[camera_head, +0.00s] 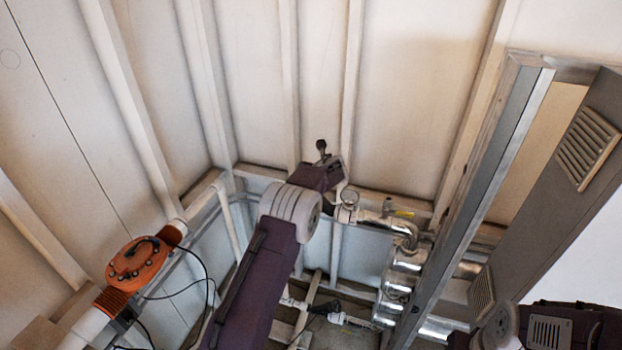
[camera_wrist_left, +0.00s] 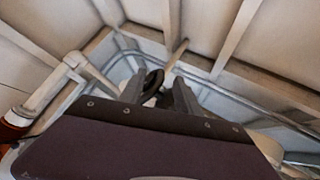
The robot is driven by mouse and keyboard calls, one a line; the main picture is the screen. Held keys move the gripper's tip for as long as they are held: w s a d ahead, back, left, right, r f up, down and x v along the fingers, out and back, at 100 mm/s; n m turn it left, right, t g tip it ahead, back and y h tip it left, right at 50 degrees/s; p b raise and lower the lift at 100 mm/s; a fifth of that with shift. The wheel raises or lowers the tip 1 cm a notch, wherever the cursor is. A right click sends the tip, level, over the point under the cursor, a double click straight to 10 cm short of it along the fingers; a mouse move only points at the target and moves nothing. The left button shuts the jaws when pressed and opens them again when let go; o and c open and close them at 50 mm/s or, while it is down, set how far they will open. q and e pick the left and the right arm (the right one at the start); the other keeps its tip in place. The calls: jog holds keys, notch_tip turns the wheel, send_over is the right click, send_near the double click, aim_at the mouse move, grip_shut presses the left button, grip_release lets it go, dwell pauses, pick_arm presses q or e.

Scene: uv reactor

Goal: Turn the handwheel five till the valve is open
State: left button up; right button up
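My left arm reaches up the middle of the head view, and its gripper end points away at the wall pipes, so its fingertips are hidden there. In the left wrist view my left gripper (camera_wrist_left: 158,92) has two grey fingers standing apart. A small dark ring, which looks like the handwheel (camera_wrist_left: 152,82), shows between them, closer to the left finger. I cannot tell whether the fingers touch it. In the head view the handwheel is not clearly seen behind my arm. My right arm shows at the bottom right; its gripper is out of view.
An orange flanged fitting (camera_head: 139,262) on a white pipe lies at the left with black cables. A grey metal door frame (camera_head: 490,180) rises at the right. Ribbed pale walls enclose the corner.

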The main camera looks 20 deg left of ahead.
pick_arm(q)
jog(key=shift+b+v, duration=0.4)
jog(key=shift+v, duration=1.5)
